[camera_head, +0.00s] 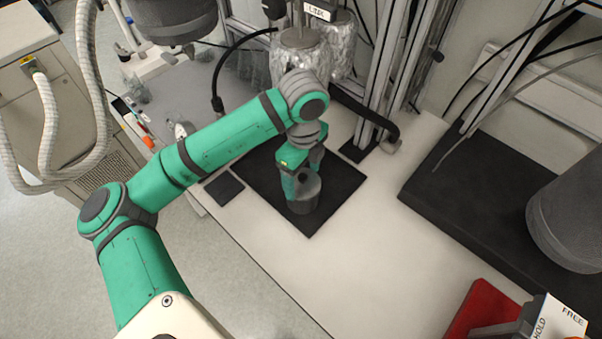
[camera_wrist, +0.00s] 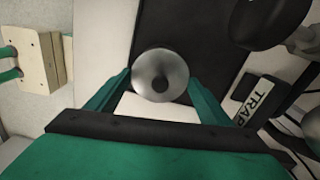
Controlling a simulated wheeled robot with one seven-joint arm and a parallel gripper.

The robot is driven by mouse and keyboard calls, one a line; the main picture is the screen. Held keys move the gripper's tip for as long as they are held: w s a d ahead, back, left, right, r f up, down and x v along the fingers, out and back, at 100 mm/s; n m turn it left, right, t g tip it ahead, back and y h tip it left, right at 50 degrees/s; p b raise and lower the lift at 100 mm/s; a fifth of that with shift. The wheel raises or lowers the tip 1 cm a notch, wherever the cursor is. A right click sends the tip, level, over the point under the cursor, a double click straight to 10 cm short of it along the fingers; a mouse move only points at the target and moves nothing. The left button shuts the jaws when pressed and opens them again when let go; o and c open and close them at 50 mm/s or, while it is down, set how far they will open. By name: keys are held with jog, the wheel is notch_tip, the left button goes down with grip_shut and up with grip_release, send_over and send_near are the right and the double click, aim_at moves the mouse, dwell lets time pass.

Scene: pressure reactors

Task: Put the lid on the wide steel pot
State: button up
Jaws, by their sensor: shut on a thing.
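In the wrist view, a round, shiny steel piece with a dark round spot, which looks like the lid (camera_wrist: 152,66), sits between the two green fingers of my gripper (camera_wrist: 160,78). The fingers touch its sides. In the head view, my gripper (camera_head: 299,178) points down over the black mat on the white bench, partly hidden by my wrist. A dark grey cylindrical body (camera_head: 304,198) shows at its lower end. I cannot tell whether it is the pot or the held piece. No wide steel pot can be clearly identified.
The black mat (camera_head: 262,180) lies under my gripper. Foil-wrapped vessels (camera_head: 300,58) and metal posts (camera_head: 392,70) stand close behind. A large grey vessel (camera_head: 572,215) stands on a dark slab at right. A red block (camera_head: 482,308) is at front right. The bench between is clear.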

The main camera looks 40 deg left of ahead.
dwell(0.4)
jog(key=o, duration=1.3)
jog(key=shift+c, duration=0.2)
jog(key=shift+o, duration=0.5)
jog(key=shift+r, duration=0.1)
jog(key=shift+w+r, duration=0.1)
jog(key=shift+r, duration=2.85)
jog(key=shift+a+r, duration=0.1)
jog(key=shift+r, duration=0.35)
jog(key=shift+c, duration=0.3)
